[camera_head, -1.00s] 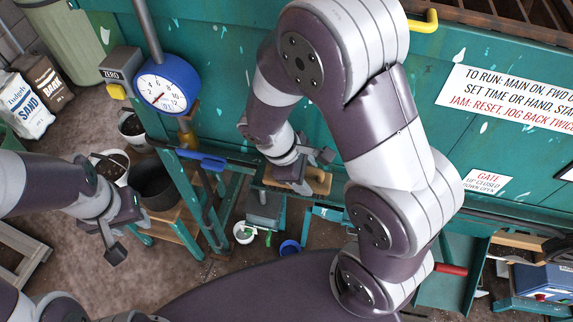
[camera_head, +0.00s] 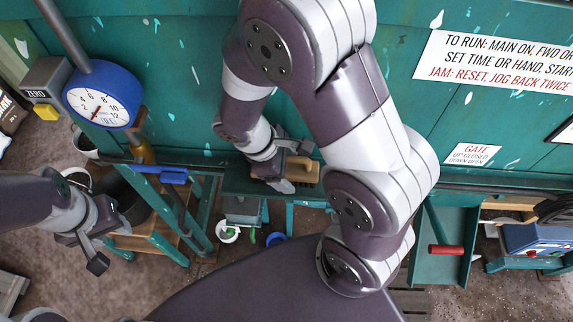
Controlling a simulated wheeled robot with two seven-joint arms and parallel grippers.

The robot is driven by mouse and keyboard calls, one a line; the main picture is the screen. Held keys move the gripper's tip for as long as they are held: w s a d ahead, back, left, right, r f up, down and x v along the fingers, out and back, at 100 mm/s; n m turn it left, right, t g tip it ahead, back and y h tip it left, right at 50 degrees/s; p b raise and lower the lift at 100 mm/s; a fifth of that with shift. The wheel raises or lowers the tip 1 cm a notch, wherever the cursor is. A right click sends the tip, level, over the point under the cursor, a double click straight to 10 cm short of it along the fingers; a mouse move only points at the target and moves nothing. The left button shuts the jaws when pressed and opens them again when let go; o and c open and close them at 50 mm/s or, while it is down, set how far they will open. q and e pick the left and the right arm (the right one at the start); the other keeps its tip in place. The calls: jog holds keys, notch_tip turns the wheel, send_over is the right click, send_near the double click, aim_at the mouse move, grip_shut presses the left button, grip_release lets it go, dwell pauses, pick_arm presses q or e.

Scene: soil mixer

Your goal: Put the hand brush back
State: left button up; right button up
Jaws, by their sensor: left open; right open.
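The hand brush (camera_head: 303,170), with a tan wooden body, lies at a teal ledge (camera_head: 235,186) against the green machine wall. My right gripper (camera_head: 293,167) is open at its left end, with its fingers close around or beside it. I cannot tell whether they touch it. My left gripper (camera_head: 107,246) is open and empty at the lower left, well away from the brush.
A blue dial gauge (camera_head: 103,96) stands at the left. A blue-handled tool (camera_head: 172,175) is on the teal frame beside the wooden stand. A white bucket (camera_head: 228,236) and a blue bucket (camera_head: 276,239) sit below the ledge. A red-handled lever (camera_head: 446,250) is at the right.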

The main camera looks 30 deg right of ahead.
jog(key=shift+w+d+r, duration=0.1)
jog(key=shift+w+r, duration=0.05)
jog(key=shift+r, duration=0.1)
jog(key=v, duration=0.1)
jog(key=b+v, duration=0.1)
jog(key=v, duration=0.1)
jog(key=shift+w+r, duration=0.25)
jog(key=shift+w, duration=0.2)
pick_arm(q)
jog(key=r+p, duration=0.1)
jog(key=p, duration=0.1)
jog(key=r+p, duration=0.3)
jog(key=p, duration=0.1)
jog(key=shift+w+d+r, duration=0.1)
jog(key=shift+w+r, duration=0.25)
pick_arm(e)
jog(key=v, duration=0.7)
jog(key=shift+a+r, duration=0.3)
jog(key=shift+r, duration=0.05)
pick_arm(q)
jog(key=shift+s, duration=0.15)
pick_arm(e)
jog(key=shift+s+a, duration=0.1)
jog(key=shift+s, duration=0.15)
